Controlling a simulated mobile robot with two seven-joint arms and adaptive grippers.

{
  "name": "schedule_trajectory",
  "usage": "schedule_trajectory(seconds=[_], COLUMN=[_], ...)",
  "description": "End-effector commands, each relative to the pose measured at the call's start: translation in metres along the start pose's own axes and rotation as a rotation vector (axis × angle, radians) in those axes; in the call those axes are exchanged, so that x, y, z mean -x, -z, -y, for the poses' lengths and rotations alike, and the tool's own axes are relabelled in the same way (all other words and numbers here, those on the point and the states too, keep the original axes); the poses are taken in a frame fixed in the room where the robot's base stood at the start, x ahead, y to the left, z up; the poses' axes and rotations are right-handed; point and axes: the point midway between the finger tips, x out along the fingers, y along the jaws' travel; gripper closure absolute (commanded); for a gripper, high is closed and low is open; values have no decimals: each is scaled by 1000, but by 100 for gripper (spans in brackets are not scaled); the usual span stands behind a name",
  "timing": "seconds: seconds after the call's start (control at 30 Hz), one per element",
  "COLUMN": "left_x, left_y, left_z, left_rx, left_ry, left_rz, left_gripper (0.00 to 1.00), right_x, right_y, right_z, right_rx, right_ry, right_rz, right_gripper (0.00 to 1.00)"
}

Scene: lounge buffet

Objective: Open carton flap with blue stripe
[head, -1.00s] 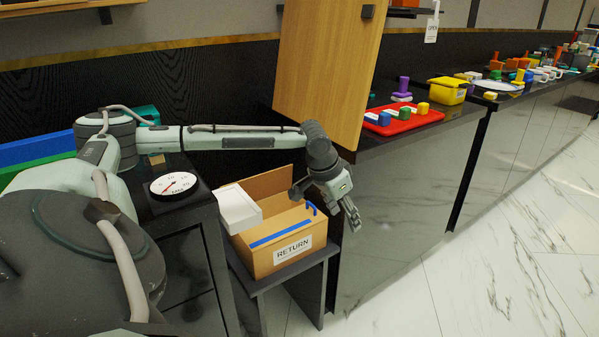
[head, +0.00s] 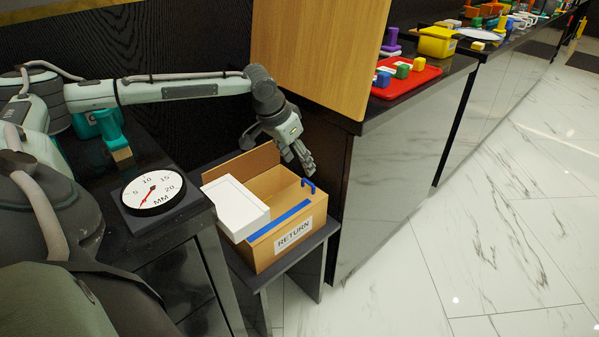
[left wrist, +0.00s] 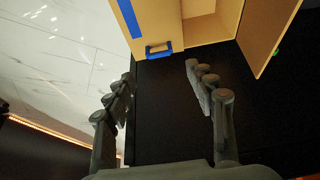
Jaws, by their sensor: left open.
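The tan carton (head: 262,258) with a RETURN label stands on a low dark stand. A blue stripe (head: 280,222) runs along its front top edge; in the left wrist view the blue stripe (left wrist: 131,18) lies on a tan panel that looks flat. A blue handle (head: 309,186) sits at the carton's right end, also seen in the left wrist view (left wrist: 159,50). Another flap (head: 246,168) stands raised at the back. My left gripper (head: 302,163) is open and empty near the right end, apart from the handle (left wrist: 159,50). My right gripper is out of view.
A white box (head: 236,206) sits at the carton's left side. A dial gauge (head: 152,191) stands on the dark cabinet to the left. A wooden panel (head: 320,55) rises behind my gripper, beside the counter with a red tray (head: 408,80). Open floor lies at right.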

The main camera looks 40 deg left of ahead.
Motion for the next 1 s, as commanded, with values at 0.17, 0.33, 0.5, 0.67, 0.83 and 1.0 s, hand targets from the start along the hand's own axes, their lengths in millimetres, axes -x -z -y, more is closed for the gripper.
schedule_trajectory(seconds=[0.17,0.33,0.5,0.67,0.83,1.0], left_x=[-29,-54,-69,-72,-72,-72], left_y=[0,-1,0,0,0,0], left_z=[-1,-1,0,0,0,0], left_rx=[1,1,1,0,0,0], left_ry=[-2,-1,0,1,0,0], left_rz=[1,1,0,0,0,0], left_gripper=[45,45,45,45,47,68], right_x=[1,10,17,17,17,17], right_y=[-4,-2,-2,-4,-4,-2], right_z=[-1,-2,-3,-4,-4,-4], right_rx=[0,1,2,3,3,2], right_ry=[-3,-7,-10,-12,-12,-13], right_rz=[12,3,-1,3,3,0], right_gripper=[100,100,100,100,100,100])
